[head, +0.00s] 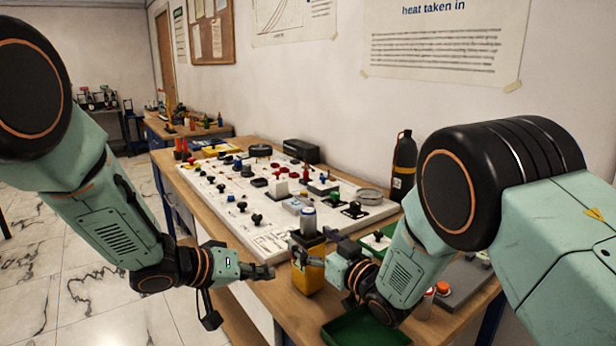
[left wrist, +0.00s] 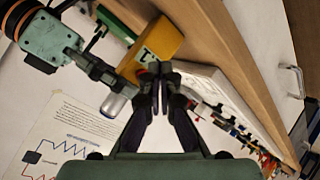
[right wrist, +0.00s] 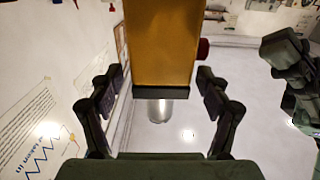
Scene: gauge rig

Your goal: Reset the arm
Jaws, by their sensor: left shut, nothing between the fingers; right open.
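My left gripper (head: 268,272) is shut and empty, in front of the white panel's near edge and just left of a yellow box (head: 309,277). In the left wrist view its fingertips (left wrist: 163,72) meet close to the yellow box (left wrist: 152,48). The box has a black top with a clear, grey-capped cylinder (head: 308,221) on it. My right gripper (head: 306,250) is open at the box. In the right wrist view its fingers stand apart on either side of the box (right wrist: 162,45); whether they touch it I cannot tell.
A white panel (head: 262,238) with many knobs and small parts lies on the wooden bench behind the grippers. A dark bottle (head: 404,165) stands at its right. A green tray (head: 365,328) lies in front, under my right arm. Open floor (head: 100,290) is at the left.

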